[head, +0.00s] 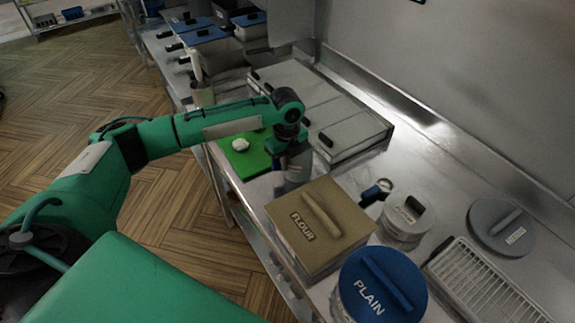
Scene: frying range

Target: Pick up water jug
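My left arm comes in from the left, and my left gripper (294,172) points down over the steel counter, between the green board and the flour box. Its fingertips are not clearly visible, so I cannot tell whether it is open or shut, or whether it holds anything. I cannot clearly identify a water jug. A small blue-handled item (376,192) lies behind the flour box, partly hidden. My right gripper is not in view.
A green board (238,163) with a white lump (240,144) lies beside my gripper. The flour box (320,225), blue PLAIN lid (382,288), clear lidded container (408,220), grey lid (501,228) and wire rack (488,285) crowd the right. Grey lidded bins (350,135) stand behind.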

